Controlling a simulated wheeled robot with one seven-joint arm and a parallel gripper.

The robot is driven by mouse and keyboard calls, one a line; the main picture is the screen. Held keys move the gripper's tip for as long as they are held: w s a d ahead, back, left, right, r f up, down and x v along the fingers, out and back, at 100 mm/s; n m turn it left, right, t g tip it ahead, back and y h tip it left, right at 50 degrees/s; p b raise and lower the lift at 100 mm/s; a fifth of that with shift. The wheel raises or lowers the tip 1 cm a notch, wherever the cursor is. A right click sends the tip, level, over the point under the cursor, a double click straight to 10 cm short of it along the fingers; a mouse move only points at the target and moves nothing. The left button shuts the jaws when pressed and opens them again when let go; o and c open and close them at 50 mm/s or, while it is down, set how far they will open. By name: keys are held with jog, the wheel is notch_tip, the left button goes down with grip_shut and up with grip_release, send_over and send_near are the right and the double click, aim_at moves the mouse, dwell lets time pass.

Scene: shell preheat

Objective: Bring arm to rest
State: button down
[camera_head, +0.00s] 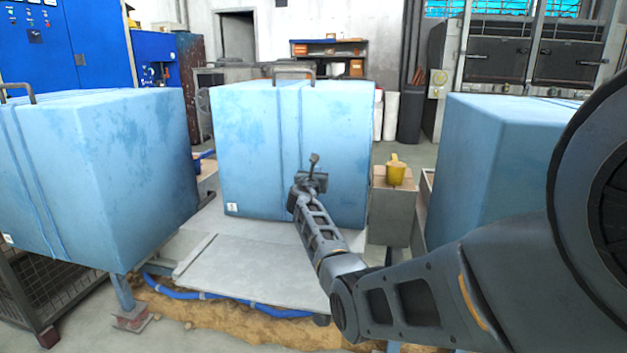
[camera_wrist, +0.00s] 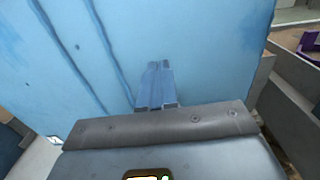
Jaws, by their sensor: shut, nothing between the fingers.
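My arm reaches forward from the right side of the head view. My gripper (camera_head: 314,160) is at its far end, in front of the middle blue block (camera_head: 245,150). In the wrist view the gripper fingers (camera_wrist: 159,70) are together and empty, and point at the blue face of the block (camera_wrist: 215,45). I cannot tell whether the fingertips touch that face.
Blue blocks stand at the left (camera_head: 100,150) and right (camera_head: 490,160). A pale platform (camera_head: 245,262) lies under my forearm. A yellow cup (camera_head: 396,170) stands on a grey pedestal (camera_head: 390,212) right of the middle block. A blue hose (camera_head: 225,298) runs along the platform's front.

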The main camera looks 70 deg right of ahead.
jog(key=a+p, duration=0.1)
jog(key=a, duration=0.7)
jog(key=shift+s+a, duration=0.15)
jog(key=shift+s, duration=0.2)
jog(key=shift+f, duration=0.1)
